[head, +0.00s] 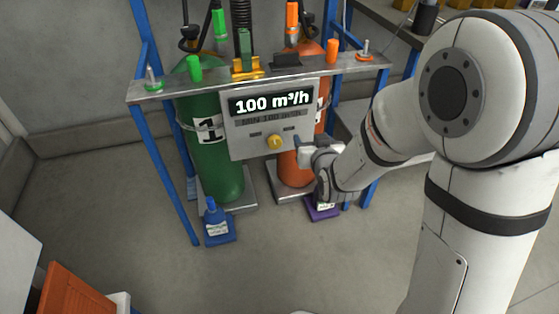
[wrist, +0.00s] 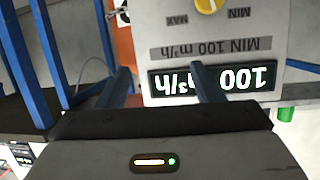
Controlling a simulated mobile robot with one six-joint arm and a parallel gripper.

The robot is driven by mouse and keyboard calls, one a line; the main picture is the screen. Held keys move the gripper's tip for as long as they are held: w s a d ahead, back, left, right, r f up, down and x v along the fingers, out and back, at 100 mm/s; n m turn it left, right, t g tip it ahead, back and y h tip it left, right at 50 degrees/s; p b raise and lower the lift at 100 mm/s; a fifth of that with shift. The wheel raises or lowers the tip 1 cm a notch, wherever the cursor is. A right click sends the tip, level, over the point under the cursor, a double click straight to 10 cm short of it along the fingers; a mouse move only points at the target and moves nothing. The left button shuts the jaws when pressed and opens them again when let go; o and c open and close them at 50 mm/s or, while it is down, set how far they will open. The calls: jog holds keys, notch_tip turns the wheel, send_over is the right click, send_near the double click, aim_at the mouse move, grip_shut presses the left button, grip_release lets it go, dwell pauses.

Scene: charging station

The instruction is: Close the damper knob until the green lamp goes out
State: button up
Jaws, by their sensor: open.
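The yellow damper knob (head: 275,142) sits low on the grey panel (head: 240,145) below a lit display (head: 271,102) reading 100 m³/h. In the wrist view the knob (wrist: 207,5) is cut off at the top edge, and the panel appears upside down with MIN and MAX marks beside the knob. My gripper (head: 299,146) is just right of the knob, apart from it. I cannot pick out a lit green lamp on the panel.
A green cylinder (head: 215,160) and an orange cylinder (head: 290,170) stand behind the panel in a blue-legged frame (head: 167,155). A metal shelf (head: 150,88) carries green and orange caps. Open floor lies in front.

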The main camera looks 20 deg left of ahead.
aim_at(276, 145)
jog(key=s+a+f+n+t+y+b, duration=0.1)
jog(key=s+a+f+t+y+b, duration=0.15)
jog(key=a+f+b, duration=0.6)
jog(key=shift+y, duration=0.55)
jog(key=w+a, duration=0.1)
jog(key=w, duration=0.3)
jog(key=w+a+f, duration=0.1)
jog(key=w, duration=0.2)
jog(key=shift+w+a+f, duration=0.1)
jog(key=shift+a, duration=0.2)
jog(key=shift+c, duration=0.4)
